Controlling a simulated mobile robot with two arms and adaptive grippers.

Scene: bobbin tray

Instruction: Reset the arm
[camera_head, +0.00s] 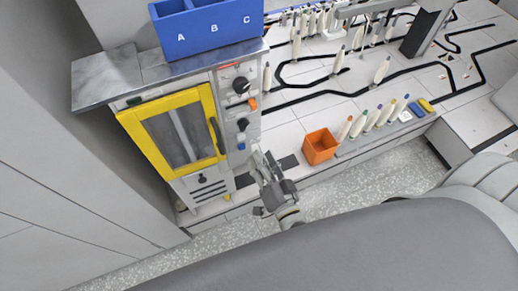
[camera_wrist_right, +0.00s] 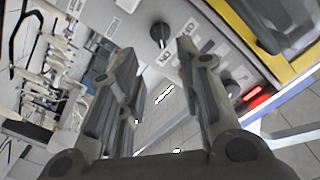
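My right gripper (camera_head: 262,165) is in the lower middle of the head view, beside the front right corner of the yellow-framed machine (camera_head: 160,113) and left of the orange bin. In the right wrist view the two fingers of this gripper (camera_wrist_right: 155,85) stand wide apart with nothing between them. Beyond the fingers that view shows the machine's panel with a black knob (camera_wrist_right: 161,34) and a red light (camera_wrist_right: 257,97). I cannot tell whether the fingers touch the panel; they look apart from it. My left gripper does not show.
An orange bin (camera_head: 320,147) and a row of bobbins (camera_head: 366,124) stand at the table's front edge. More bobbins stand behind on the white table (camera_head: 290,118) with black lines. Speckled floor (camera_head: 340,200) lies in front.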

